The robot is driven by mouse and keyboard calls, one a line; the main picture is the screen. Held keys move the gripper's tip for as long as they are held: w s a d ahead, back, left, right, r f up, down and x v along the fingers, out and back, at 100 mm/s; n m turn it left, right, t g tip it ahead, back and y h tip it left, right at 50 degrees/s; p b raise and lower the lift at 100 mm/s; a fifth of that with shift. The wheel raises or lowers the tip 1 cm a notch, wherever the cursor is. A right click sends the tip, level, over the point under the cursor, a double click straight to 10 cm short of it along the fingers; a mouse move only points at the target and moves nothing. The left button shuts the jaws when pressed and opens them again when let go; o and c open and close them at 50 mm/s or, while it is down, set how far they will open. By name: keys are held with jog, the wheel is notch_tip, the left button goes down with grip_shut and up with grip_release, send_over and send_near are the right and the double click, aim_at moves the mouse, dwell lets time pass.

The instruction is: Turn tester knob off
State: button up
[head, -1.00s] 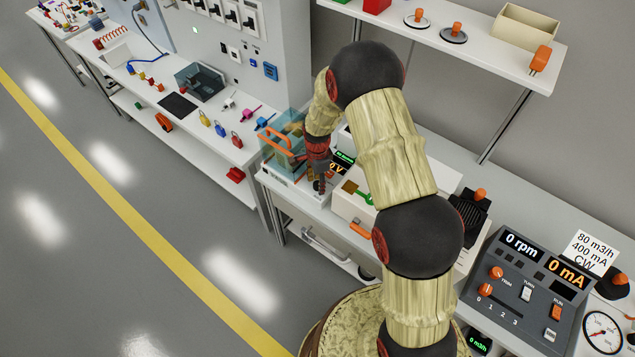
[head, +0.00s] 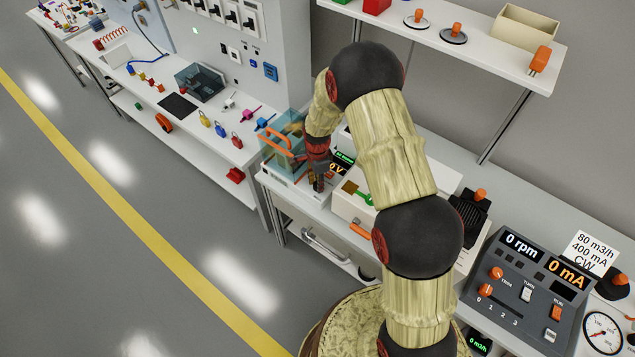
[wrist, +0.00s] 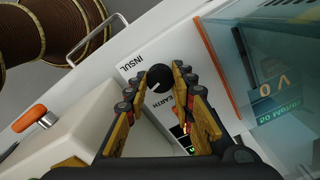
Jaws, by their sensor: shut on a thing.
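The tester knob (wrist: 159,77) is a round black knob with a pale pointer mark, on a white panel in the wrist view. The words INSUL and EARTH are printed beside it. My gripper (wrist: 160,79) has its two fingers closed around the knob, one on each side. In the head view my gripper (head: 318,184) is low at the tester (head: 290,178), and the knob is hidden there. A tester display (wrist: 275,90) reads 0 V in orange, with a partly readable green line.
A clear cover (head: 285,150) with an orange handle stands left of my gripper. A white box (head: 352,200) is close on the right. A grey console (head: 525,285) stands at lower right, and a shelf (head: 450,50) runs above the bench.

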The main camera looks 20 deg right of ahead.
jog(key=shift+n, duration=0.4)
grip_shut()
jog(key=n, duration=0.5)
jog(key=shift+n, duration=0.3)
jog(key=n, duration=0.4)
jog(key=shift+n+b, duration=0.3)
jog(key=n, duration=0.2)
jog(key=shift+n, duration=0.3)
jog(key=n, duration=1)
jog(key=shift+w+n, duration=0.1)
jog(key=shift+n, duration=0.2)
jog(key=o, duration=0.9)
grip_release()
